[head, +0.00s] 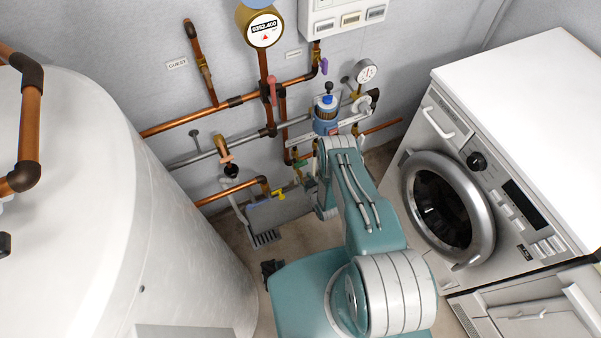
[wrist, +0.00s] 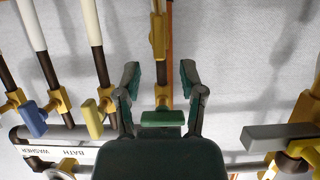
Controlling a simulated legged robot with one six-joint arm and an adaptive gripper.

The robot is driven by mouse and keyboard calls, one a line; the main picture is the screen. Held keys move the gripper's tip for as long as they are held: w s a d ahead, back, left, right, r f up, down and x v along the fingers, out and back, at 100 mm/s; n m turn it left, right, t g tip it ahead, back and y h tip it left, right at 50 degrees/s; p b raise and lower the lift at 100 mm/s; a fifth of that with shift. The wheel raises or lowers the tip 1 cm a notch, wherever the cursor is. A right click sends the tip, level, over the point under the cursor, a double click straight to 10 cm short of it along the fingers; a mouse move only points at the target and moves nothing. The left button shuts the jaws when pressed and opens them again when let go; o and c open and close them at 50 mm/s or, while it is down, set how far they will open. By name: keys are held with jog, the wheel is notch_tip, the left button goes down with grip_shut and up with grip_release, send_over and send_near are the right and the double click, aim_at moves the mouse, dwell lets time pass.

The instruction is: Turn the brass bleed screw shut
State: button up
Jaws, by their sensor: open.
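My gripper (wrist: 160,78) is open in the wrist view, its two dark green fingers spread on either side of a vertical pipe with brass fittings (wrist: 158,38). A green valve handle (wrist: 162,118) shows between the finger bases. I see nothing between the fingers that is clearly gripped. I cannot tell which small brass part is the bleed screw; it may be hidden or too small. In the head view my arm covers most of the gripper, near the low pipework by the wall. A green handle (head: 300,163) shows just left of the arm there.
In the wrist view, a blue lever (wrist: 35,120) and a yellow lever (wrist: 94,118) stand left, a grey lever (wrist: 272,136) right. In the head view, a white tank (head: 90,200) stands left and a washing machine (head: 525,130) right. Copper pipes (head: 175,122) cross the wall.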

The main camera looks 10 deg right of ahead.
aim_at(302, 174)
jog(key=shift+x, duration=1.9)
jog(key=shift+c, duration=0.3)
grip_shut()
